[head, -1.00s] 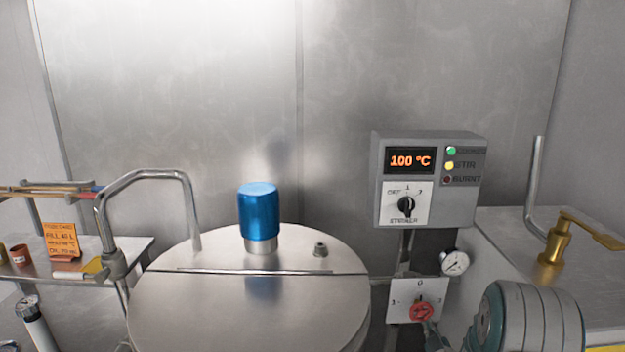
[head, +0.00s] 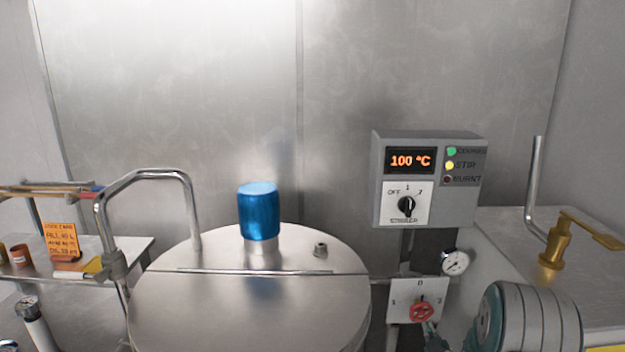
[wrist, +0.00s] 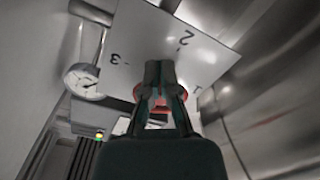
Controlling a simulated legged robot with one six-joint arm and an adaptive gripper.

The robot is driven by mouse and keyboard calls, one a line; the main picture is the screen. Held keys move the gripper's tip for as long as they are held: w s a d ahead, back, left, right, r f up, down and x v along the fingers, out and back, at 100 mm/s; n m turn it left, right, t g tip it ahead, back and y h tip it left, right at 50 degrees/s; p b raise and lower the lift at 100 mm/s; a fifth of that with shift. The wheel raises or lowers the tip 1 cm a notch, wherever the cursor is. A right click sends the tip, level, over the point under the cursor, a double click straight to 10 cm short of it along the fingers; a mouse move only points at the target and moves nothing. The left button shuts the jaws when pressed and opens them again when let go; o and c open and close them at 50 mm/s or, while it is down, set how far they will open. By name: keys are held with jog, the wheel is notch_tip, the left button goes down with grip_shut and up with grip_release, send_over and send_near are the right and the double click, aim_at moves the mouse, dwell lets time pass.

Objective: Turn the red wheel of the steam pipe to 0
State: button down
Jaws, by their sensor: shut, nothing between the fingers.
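The red wheel (head: 421,312) sits on a white numbered plate (head: 400,311) on the steam pipe, below the control box. The plate has 0 at its top; a short dark mark shows just above the wheel, under the 0. In the wrist view the plate (wrist: 200,58) appears turned over, with 1, 2 and 3 readable. My gripper (wrist: 160,72) is shut and empty, its fingers in front of the red wheel (wrist: 157,106) and hiding much of it. I cannot tell whether they touch it. In the head view my gripper is at the wheel's lower right, mostly hidden.
A grey control box (head: 430,178) reads 100 °C above the plate. A round gauge (head: 455,262) is close at the right. The steel kettle (head: 250,300) with a blue cap (head: 259,211) stands left. A brass tap (head: 556,243) stands on the right-hand surface.

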jog(key=s, duration=0.5)
jog(key=shift+s, duration=0.4)
jog(key=shift+s, duration=0.1)
